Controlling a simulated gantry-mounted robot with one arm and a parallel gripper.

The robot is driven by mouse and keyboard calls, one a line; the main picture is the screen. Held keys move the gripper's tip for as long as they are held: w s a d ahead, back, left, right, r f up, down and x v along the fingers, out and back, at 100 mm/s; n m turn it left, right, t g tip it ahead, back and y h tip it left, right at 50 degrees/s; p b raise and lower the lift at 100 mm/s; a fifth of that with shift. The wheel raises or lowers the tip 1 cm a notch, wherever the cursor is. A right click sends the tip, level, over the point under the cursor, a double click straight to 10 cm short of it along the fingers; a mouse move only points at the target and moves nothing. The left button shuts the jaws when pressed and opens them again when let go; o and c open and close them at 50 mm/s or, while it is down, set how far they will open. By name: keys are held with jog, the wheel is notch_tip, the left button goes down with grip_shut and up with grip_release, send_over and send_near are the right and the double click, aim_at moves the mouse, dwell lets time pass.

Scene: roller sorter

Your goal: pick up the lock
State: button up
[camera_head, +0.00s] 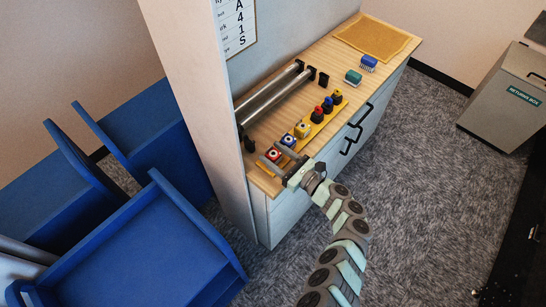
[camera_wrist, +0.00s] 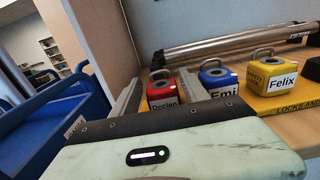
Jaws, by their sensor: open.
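Three padlocks with name labels stand in a row near the counter's front. The red lock (camera_wrist: 163,88), labelled Declan, is at the left end; it also shows in the head view (camera_head: 273,154). The blue lock (camera_wrist: 217,77), labelled Emi, is beside it, and the yellow lock (camera_wrist: 272,75), labelled Felix, is further right. My gripper (camera_head: 279,161) is open. In the wrist view, its fingers (camera_wrist: 158,94) stand apart with the red lock showing between them. The right finger partly covers the blue lock's left side. I cannot tell whether either finger touches a lock.
The locks stand along a yellow base (camera_wrist: 290,103). Metal rollers (camera_head: 272,92) lie behind them. Dark items with coloured tops (camera_head: 318,114), a green brush (camera_head: 353,77) and a blue brush (camera_head: 369,63) are farther along. Blue carts (camera_head: 150,250) stand left; a returns bin (camera_head: 505,100) stands right.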

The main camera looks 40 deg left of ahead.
jog(key=shift+a, duration=0.3)
grip_shut()
dwell(0.4)
